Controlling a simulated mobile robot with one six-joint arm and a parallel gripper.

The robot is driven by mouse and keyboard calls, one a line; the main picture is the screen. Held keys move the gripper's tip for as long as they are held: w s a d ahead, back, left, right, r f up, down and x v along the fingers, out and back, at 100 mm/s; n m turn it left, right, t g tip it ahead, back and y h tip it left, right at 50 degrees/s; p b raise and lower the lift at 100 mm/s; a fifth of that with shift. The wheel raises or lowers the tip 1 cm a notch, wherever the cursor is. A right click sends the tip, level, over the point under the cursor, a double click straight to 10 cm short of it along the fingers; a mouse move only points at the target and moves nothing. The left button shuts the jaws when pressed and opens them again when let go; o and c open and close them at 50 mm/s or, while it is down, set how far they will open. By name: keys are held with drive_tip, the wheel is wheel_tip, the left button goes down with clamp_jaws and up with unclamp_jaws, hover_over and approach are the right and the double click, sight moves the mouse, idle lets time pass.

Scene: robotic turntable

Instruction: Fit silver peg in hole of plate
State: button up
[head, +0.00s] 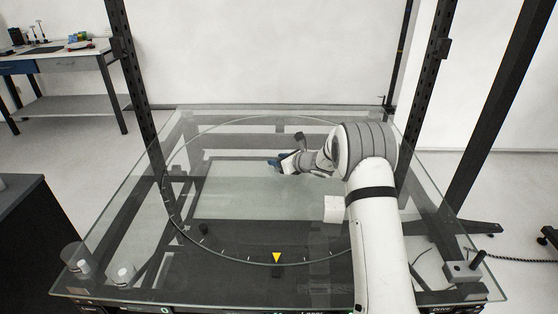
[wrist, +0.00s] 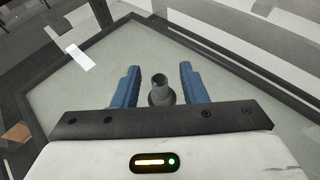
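My gripper (head: 278,163) is over the far middle of the glass turntable, at the end of the arm reaching in from the right. In the wrist view its two blue fingers (wrist: 156,86) are apart. A grey round piece (wrist: 160,90) with a dark hollow top and a wider base shows between them. Gaps show on both sides of it, so the fingers do not appear to grip it. I cannot tell whether this is the silver peg or a part with a hole. No plate with a hole is clearly recognisable; the head view is too small there.
The glass top (head: 200,272) has a ring of marks and a yellow triangle (head: 277,258). Clear cylinders (head: 122,273) stand front left. Black posts (head: 140,90) rise at the sides. The ring's left middle looks free.

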drive_tip(key=b+v, duration=0.1)
drive_tip(key=v, duration=0.6)
drive_tip(key=shift+s+d+r, duration=0.15)
drive_tip(key=shift+s+d, duration=0.1)
drive_tip(key=shift+s+r, duration=0.15)
drive_tip(key=shift+r, duration=0.1)
drive_tip(key=s+r+n+g+h+p, duration=0.1)
drive_tip(key=s+r+n+g, duration=0.1)
drive_tip(key=s+r+n, duration=0.45)
drive_tip(key=s+r+n+g, duration=0.15)
drive_tip(key=s+n, duration=0.25)
drive_tip(key=s, duration=0.5)
drive_tip(key=s+r+n+g+h+p, duration=0.1)
drive_tip(key=s+r+n+g, duration=0.2)
drive_tip(key=s+n, duration=0.35)
drive_tip(key=s+d+n+h, duration=0.3)
drive_tip(key=s+d+n, duration=0.2)
drive_tip(key=s, duration=0.6)
drive_tip(key=s+d+r+n+h+p, duration=0.1)
drive_tip(key=s+d+n+h, duration=0.3)
drive_tip(key=s, duration=0.8)
drive_tip(key=shift+s+d+n, duration=0.35)
drive_tip(key=shift+d+n, duration=0.25)
drive_tip(key=shift+d, duration=0.15)
